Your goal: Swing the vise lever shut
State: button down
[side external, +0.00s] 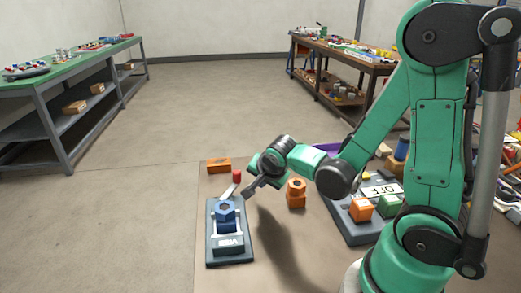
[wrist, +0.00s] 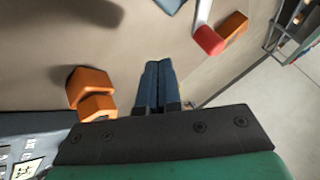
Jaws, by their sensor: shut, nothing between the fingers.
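The vise (side external: 229,244) is a dark base with a grey block labelled VISE and a blue hexagonal part on top. Its grey lever (side external: 229,191) slants from the vise up and right to a red knob (side external: 237,176). My gripper (side external: 247,193) is shut and empty, just right of the lever and beyond the blue part in the side view. In the wrist view the closed fingers (wrist: 158,70) point up the picture. The red knob (wrist: 208,40) and a bit of the lever (wrist: 203,12) lie to their right, apart from them. Most of the vise is out of the wrist view.
An orange block (side external: 218,165) lies just behind the knob. Stacked orange pieces (side external: 296,193) stand right of my gripper. A dark panel (side external: 349,226) marked OFF, carrying orange and green blocks, is farther right. Workbenches stand at the back. The tabletop in front of the stacked pieces is clear.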

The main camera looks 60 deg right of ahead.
jog(key=shift+w+a, duration=0.1)
jog(key=shift+w, duration=1.9)
